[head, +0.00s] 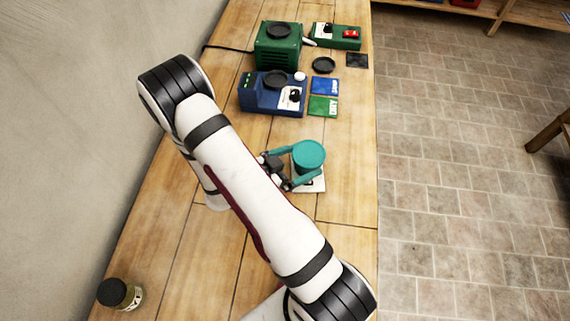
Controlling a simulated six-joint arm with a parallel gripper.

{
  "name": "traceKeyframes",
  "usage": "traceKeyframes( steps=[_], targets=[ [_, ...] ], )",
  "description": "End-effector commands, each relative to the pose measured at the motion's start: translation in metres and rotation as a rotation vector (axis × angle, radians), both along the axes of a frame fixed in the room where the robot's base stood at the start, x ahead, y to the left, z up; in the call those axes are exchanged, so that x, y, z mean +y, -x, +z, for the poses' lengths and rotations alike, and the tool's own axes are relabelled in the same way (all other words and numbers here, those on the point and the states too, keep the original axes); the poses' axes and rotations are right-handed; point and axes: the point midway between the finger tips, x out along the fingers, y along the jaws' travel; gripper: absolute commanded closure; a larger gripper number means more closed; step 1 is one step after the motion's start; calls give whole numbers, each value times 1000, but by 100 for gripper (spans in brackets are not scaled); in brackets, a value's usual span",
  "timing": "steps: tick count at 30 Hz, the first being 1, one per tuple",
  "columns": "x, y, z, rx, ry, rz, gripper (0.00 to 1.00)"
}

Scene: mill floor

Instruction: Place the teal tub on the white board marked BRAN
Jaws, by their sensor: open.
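The teal tub (309,154) is upright, over or on a small white board (314,186) near the right edge of the bench. The board shows only in part below the tub, and its marking cannot be read. I cannot tell for sure whether the tub's base touches the board. My gripper (307,165) is open, with its teal fingers on either side of the tub.
A blue machine (262,100), a green machine (276,56) and a green switch box (345,42) stand at the back. Blue (325,86), green (323,106) and black (357,60) boards lie beside them. A dark-lidded jar (121,294) stands front left.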

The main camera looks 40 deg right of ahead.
Motion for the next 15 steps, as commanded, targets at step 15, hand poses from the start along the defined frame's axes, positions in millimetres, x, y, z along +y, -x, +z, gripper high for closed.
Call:
traceKeyframes(
  steps=[15],
  targets=[
    [87,-4,35,-15,-19,9,0]
  ],
)
